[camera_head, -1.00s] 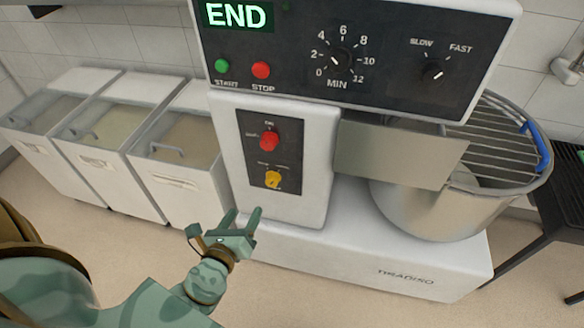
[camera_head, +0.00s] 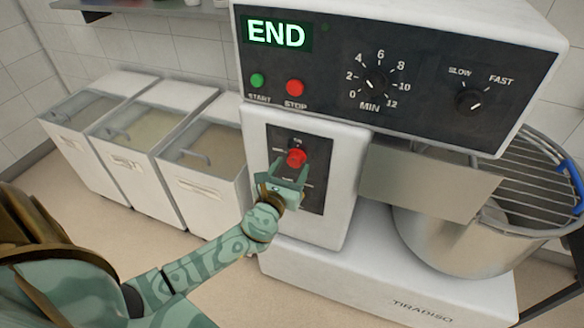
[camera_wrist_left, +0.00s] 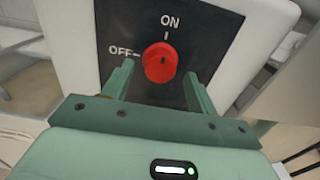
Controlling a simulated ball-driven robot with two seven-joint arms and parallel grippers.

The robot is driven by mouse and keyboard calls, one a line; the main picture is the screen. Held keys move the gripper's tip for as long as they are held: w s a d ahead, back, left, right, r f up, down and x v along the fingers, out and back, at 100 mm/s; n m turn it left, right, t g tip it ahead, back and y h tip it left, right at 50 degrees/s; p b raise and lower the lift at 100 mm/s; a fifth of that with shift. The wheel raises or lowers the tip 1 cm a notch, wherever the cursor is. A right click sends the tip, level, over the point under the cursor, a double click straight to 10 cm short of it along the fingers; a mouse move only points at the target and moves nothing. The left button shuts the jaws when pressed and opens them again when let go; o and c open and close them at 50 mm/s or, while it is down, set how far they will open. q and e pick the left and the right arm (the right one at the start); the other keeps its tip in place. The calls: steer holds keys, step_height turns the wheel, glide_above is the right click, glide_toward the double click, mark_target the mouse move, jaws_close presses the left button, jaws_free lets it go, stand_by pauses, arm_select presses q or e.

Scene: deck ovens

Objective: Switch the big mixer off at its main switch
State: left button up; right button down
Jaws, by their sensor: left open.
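The big mixer (camera_head: 335,205) stands in the middle and right of the head view, its display reading END. Its red main switch (camera_head: 296,156) sits on a black plate on the front column. In the left wrist view the red knob (camera_wrist_left: 160,62) has ON above it and OFF to its left. A dark mark on the knob seems to point up toward ON. My left gripper (camera_head: 290,167) is open in front of the plate. In the wrist view its fingers (camera_wrist_left: 158,74) stand either side of the knob, with gaps. The yellow switch below is hidden. My right gripper is out of view.
Green START (camera_head: 257,80) and red STOP (camera_head: 294,87) buttons sit on the upper panel, beside a minutes dial (camera_head: 376,83) and a speed knob (camera_head: 475,98). A steel bowl (camera_head: 450,240) with a wire guard is at right. Several white bins (camera_head: 205,195) stand at left.

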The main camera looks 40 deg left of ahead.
arm_select(q)
steer(key=shift+w+a, duration=0.15)
steer(key=shift+w, duration=0.4)
steer(key=shift+c, duration=0.4)
steer(key=c, duration=0.9)
